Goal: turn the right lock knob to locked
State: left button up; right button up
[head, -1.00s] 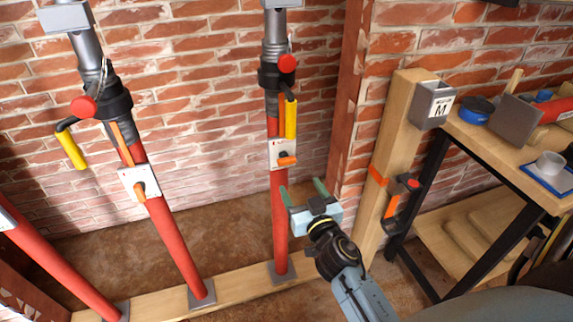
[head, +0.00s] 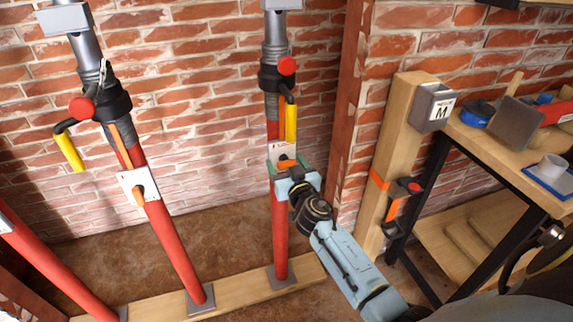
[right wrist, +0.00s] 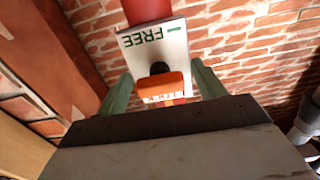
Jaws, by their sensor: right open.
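The right lock knob (head: 287,163) is an orange handle on a white plate (head: 280,150) fixed to the right red post (head: 279,222). In the head view its handle lies about level. In the right wrist view the orange knob (right wrist: 165,86) with a black hub sits on the plate (right wrist: 172,48), which reads FREE; lettering by the handle is partly hidden. My right gripper (head: 287,168) is open, with its green fingers on either side of the knob; they also show in the right wrist view (right wrist: 162,80). Contact cannot be told. My left gripper is not in view.
A middle red post (head: 176,250) with its own orange knob (head: 139,195) stands to the left. A yellow handle (head: 291,122) hangs above the right plate. A wooden post (head: 405,140) and workbench (head: 480,140) stand at right. A brick wall is behind.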

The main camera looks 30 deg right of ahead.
jog(key=c, duration=1)
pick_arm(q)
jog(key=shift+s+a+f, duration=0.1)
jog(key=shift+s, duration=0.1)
